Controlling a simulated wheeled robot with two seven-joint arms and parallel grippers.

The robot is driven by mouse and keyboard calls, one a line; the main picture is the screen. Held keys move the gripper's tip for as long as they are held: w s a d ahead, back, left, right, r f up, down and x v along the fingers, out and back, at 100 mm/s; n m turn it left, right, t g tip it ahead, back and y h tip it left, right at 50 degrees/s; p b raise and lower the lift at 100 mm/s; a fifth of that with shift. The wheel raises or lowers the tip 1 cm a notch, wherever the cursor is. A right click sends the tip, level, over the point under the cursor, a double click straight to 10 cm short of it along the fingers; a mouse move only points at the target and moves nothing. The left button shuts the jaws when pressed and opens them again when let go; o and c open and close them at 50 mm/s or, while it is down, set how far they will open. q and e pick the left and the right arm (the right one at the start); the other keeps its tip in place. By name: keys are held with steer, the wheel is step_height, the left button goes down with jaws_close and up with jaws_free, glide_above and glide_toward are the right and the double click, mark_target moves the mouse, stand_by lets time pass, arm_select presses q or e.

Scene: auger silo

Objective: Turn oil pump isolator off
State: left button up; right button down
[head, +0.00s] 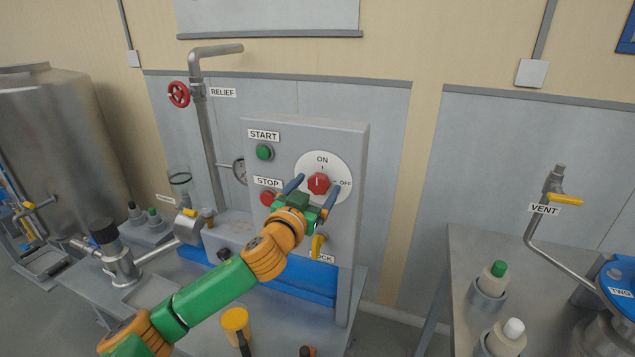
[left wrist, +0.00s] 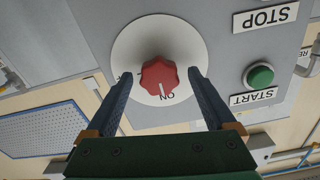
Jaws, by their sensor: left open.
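The oil pump isolator is a red lobed knob (head: 318,183) on a round white plate (head: 335,168) on the grey control panel. ON is printed at the top of the plate and OFF at its right. The knob's white mark points up toward ON. My left gripper (head: 317,182) is in front of the knob with its blue fingers apart, one on each side. In the left wrist view, which is upside down, the red knob (left wrist: 159,76) lies between the two open fingertips (left wrist: 161,72), with gaps to both. My right gripper is not in view.
A green START button (head: 264,152) and a red STOP button (head: 267,198) are left of the knob. A yellow lock piece (head: 318,245) hangs below, partly behind my arm. A red relief wheel (head: 179,94) and pipe stand left. A bench with a vent valve (head: 565,199) is right.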

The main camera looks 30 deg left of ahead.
arm_select(q)
steer(key=shift+w+d, duration=0.1)
steer(key=shift+d, duration=0.05)
steer(key=shift+a, duration=0.2)
steer(key=c, duration=0.3)
steer(key=shift+d, duration=0.1)
steer(key=c, duration=1.1)
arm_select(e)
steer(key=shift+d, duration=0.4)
